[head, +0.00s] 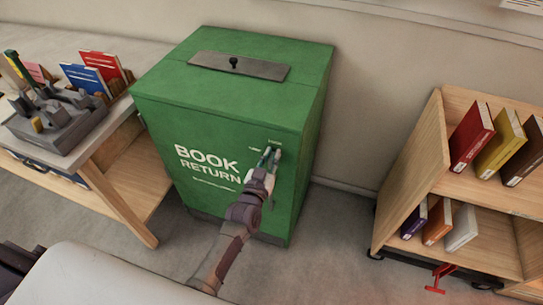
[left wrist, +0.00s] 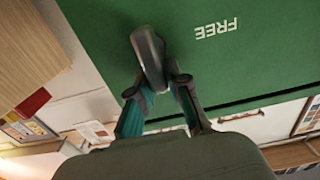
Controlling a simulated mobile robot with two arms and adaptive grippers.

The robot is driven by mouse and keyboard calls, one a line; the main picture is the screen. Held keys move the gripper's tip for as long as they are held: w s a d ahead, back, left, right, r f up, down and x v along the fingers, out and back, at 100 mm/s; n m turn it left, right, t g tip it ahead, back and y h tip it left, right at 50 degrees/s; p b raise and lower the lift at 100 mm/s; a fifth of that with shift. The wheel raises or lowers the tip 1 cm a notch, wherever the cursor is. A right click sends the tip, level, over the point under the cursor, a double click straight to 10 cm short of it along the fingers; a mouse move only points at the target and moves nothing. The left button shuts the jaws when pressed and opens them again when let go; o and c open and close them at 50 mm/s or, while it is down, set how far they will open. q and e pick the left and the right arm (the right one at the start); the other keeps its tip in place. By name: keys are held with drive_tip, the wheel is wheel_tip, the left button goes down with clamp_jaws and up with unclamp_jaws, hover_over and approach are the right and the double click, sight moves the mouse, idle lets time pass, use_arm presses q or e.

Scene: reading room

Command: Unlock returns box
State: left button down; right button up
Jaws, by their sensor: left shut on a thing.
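The green returns box (head: 205,120), lettered "BOOK RETURN", stands against the wall in the head view. A grey lever (left wrist: 148,55) is on its front face, near the upper right. Small white labels flank the lever; one reads "FREE" (left wrist: 216,28) and appears upside down in the left wrist view. My left gripper (head: 268,158) is shut on the lever, with a fingertip (left wrist: 162,85) on each side of its lower end. In the head view the gripper hides most of the lever, so its exact angle is unclear there. My right gripper is not in view.
A slot plate with a black knob (head: 233,63) is on the box top. A table (head: 92,160) with a grey holder (head: 55,122) and books stands left. A wooden book cart (head: 418,160) stands right. Bare floor lies between box and cart.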

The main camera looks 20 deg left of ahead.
use_arm(q)
drive_tip(key=shift+a+n, duration=0.1)
drive_tip(key=shift+n, duration=0.5)
drive_tip(key=shift+a+f+n+b, duration=0.45)
drive_tip(key=shift+n+b, duration=0.35)
drive_tip(key=shift+n, duration=1.95)
drive_tip(key=shift+a+f+n+b, duration=0.45)
drive_tip(key=shift+n+b, duration=0.3)
drive_tip(key=shift+n, duration=2.05)
drive_tip(key=shift+a+f+n+b, duration=0.45)
drive_tip(key=shift+n+b, duration=0.35)
drive_tip(key=shift+n, duration=1.95)
drive_tip(key=shift+d, duration=0.1)
drive_tip(key=c, duration=1.1)
unclamp_jaws()
